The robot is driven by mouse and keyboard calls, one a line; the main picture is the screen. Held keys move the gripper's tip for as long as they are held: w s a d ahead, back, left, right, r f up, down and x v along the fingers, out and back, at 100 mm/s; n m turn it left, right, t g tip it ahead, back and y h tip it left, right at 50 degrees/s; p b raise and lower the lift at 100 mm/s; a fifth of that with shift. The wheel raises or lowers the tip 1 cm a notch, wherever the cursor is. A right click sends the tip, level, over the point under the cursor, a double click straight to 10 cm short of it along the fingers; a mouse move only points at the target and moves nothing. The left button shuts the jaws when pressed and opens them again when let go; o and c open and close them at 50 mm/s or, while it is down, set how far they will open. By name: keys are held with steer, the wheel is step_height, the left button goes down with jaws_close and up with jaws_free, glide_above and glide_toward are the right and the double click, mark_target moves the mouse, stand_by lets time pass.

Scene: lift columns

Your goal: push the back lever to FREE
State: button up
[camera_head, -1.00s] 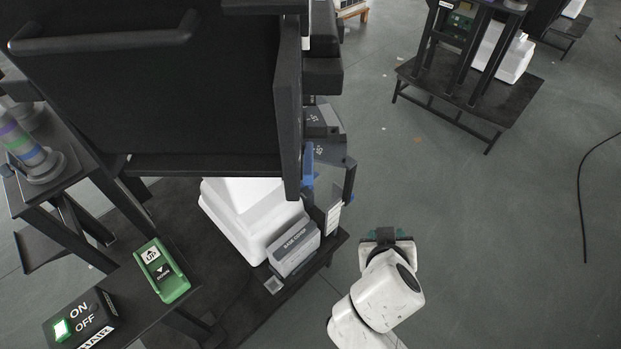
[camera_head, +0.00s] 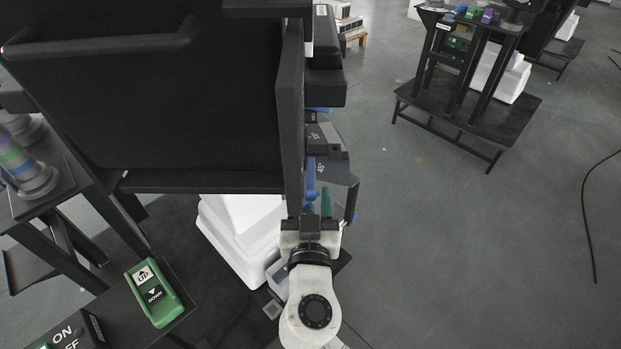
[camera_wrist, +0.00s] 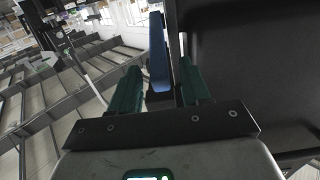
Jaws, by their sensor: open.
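A blue lever (camera_head: 310,178) shows beside the black panel's right edge in the head view. It stands upright in the wrist view (camera_wrist: 158,55), seen between the green fingers. I cannot tell whether this is the back lever, and no FREE marking is readable. My gripper (camera_head: 317,200) is open, with its fingers pointing toward the blue lever. In the wrist view my gripper (camera_wrist: 160,68) has one finger on each side of the lever in the picture. Contact and the exact depth cannot be told. My wrist hides part of the area below the lever.
A large black panel (camera_head: 180,110) stands directly left of the lever. A grey housing (camera_head: 328,150) is close by on the right. A green UP/DOWN box (camera_head: 160,292) and an ON/OFF box (camera_head: 75,335) sit at lower left. Open floor (camera_head: 470,250) lies to the right.

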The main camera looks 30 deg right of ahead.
mark_target(311, 172)
steer(key=shift+p+x, duration=0.35)
steer(key=shift+x, duration=1.8)
jaws_close()
